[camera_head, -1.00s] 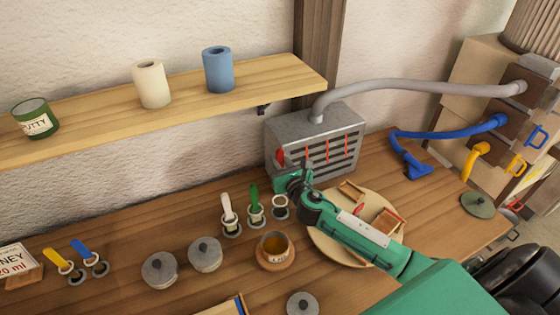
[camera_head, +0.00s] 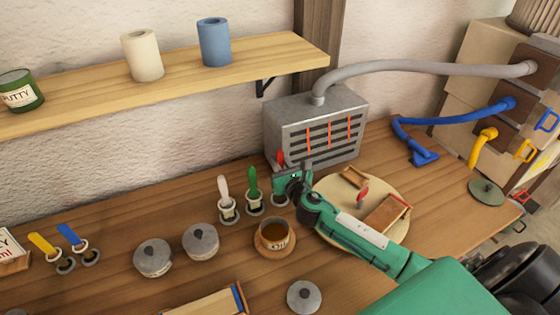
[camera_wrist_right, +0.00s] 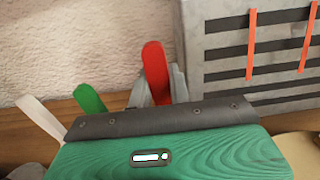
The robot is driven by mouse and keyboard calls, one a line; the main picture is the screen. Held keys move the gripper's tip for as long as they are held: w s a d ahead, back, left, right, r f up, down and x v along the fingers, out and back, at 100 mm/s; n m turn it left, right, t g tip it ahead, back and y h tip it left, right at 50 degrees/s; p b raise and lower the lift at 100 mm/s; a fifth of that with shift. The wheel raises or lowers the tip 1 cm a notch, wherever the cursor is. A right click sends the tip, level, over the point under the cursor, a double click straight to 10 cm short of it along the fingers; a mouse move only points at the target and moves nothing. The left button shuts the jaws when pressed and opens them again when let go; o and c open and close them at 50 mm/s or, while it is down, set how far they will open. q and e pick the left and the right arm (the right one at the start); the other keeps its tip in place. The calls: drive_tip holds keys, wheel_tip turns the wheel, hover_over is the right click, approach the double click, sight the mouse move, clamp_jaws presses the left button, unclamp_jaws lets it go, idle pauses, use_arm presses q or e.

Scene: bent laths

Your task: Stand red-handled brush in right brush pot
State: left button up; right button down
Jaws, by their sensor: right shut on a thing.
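The red-handled brush (camera_head: 281,158) is held upright in my right gripper (camera_head: 288,178), its handle sticking up above the jaws. In the right wrist view the red handle (camera_wrist_right: 155,72) rises between the grey fingers. The right brush pot (camera_head: 279,199) is directly below the gripper, partly covered by it. The brush's lower end is hidden, so I cannot tell whether it is inside the pot. My left gripper is not in view.
A green-handled brush (camera_head: 254,182) and a white-handled brush (camera_head: 223,188) stand in pots just left. A grey slotted box (camera_head: 318,130) stands close behind. A round board (camera_head: 403,214) with wooden pieces and a cup (camera_head: 275,235) are nearby.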

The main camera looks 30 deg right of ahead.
drive_tip(key=shift+f, duration=0.3)
drive_tip(key=c, duration=1.2)
unclamp_jaws()
drive_tip(key=s+b, duration=0.3)
drive_tip(key=s, duration=1)
drive_tip(key=shift+s+a+b, duration=0.3)
drive_tip(key=shift+s+a, duration=0.1)
